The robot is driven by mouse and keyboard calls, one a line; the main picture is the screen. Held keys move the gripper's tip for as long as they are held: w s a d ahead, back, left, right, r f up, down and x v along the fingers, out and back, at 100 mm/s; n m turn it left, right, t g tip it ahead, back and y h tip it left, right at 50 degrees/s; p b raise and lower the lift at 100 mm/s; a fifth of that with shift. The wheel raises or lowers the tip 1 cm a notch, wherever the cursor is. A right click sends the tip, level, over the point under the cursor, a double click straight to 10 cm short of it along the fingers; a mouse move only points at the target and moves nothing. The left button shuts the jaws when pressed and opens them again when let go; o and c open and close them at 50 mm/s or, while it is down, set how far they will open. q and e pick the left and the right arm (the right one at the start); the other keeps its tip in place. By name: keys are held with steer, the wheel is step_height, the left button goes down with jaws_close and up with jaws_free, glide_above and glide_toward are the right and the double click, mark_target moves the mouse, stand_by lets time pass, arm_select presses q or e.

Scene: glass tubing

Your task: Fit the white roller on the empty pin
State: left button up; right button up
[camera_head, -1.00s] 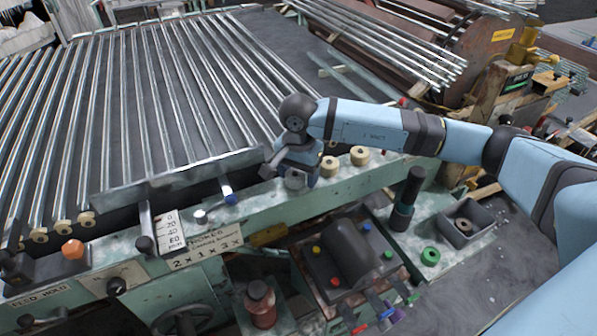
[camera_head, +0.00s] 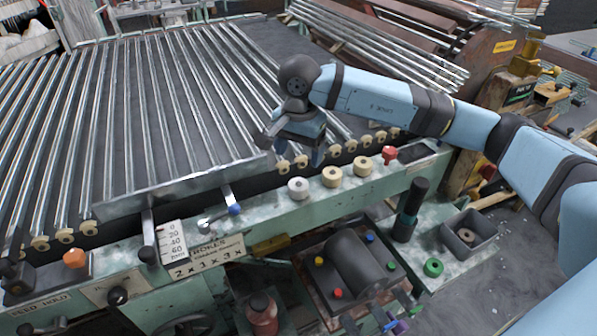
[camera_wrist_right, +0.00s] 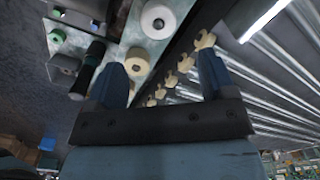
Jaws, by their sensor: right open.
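The white roller (camera_head: 298,188) stands upright on the green rail in line with two cream rollers (camera_head: 332,176) (camera_head: 362,166). In the right wrist view the white roller (camera_wrist_right: 158,20) shows its round end and dark centre hole, near the top and beyond my fingertips. I cannot tell whether a pin is inside it. No bare pin can be made out clearly. My right gripper (camera_head: 301,152) is open and empty, above and behind the white roller, apart from it, over the ends of the tubes. Its fingers (camera_wrist_right: 162,75) stand wide apart in the wrist view. My left gripper is not in view.
A red knob (camera_head: 389,155) stands on the rail right of the rollers. A dark upright cylinder (camera_head: 410,208), a grey box (camera_head: 470,231) and a green ring (camera_head: 433,267) are at the front right. Glass tubes (camera_head: 130,120) fill the rack behind.

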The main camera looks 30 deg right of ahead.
steer(key=shift+s+d+r, duration=0.1)
steer(key=shift+r, duration=1)
steer(key=shift+s+d+r, duration=0.1)
steer(key=shift+r, duration=0.95)
steer(key=shift+f, duration=0.1)
